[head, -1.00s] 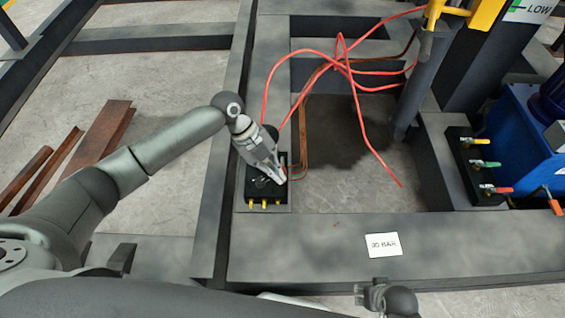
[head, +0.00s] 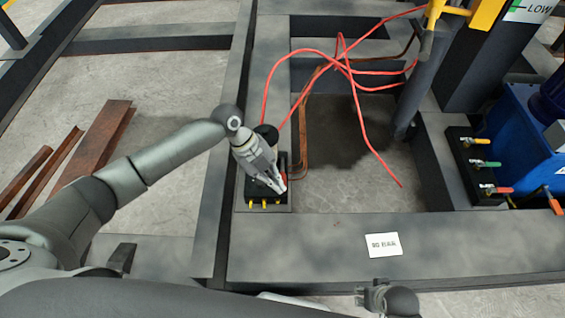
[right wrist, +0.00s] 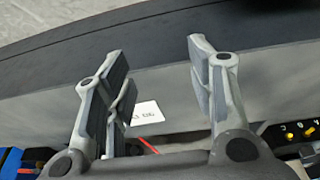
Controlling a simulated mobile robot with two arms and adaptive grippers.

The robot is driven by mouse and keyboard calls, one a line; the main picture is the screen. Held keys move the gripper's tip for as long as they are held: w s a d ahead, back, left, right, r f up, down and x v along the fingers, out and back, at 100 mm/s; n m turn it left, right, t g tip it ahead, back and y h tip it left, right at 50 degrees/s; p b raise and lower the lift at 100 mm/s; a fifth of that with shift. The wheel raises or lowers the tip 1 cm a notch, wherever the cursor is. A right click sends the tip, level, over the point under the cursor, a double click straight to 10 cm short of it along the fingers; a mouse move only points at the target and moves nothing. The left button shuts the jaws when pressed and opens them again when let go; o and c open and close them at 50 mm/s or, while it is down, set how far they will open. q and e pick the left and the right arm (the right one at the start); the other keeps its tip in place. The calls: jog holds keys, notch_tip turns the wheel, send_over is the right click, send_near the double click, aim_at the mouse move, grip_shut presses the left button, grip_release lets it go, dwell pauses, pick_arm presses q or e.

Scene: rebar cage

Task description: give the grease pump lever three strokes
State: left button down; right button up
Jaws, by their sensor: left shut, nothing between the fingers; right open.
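The grease pump (head: 252,188) is a black block with a dark round reservoir (head: 266,132) behind it and small yellow fittings along its front. It sits on the dark steel frame, left of the opening. My left gripper (head: 279,188) is shut and empty over the pump, its tips at the right side of the block. A small red-orange part (head: 283,168) shows just behind the tips. I cannot clearly make out the lever, since my gripper covers much of the pump. My right gripper (right wrist: 158,70) is open and empty in the right wrist view, over the frame.
Red hoses (head: 340,62) loop over the frame opening. A white card (head: 383,245) lies on the front beam. A valve block (head: 478,165) with coloured levers and a blue unit (head: 520,130) stand at right. Rusty steel sections (head: 100,145) lie on the left floor.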

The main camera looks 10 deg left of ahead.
pick_arm(q)
jog(key=shift+s+d+f, duration=0.1)
jog(key=shift+s+f, duration=0.3)
jog(key=shift+f, duration=0.15)
pick_arm(e)
jog(key=shift+w+r, duration=0.4)
jog(key=shift+r, duration=0.1)
pick_arm(q)
jog(key=shift+f, duration=0.1)
pick_arm(e)
jog(key=shift+f, duration=0.1)
pick_arm(q)
jog(key=shift+s+f+b, duration=0.3)
jog(key=shift+s+f, duration=0.05)
jog(key=shift+f, duration=0.15)
pick_arm(e)
jog(key=shift+r, duration=0.65)
pick_arm(q)
jog(key=shift+d, duration=0.1)
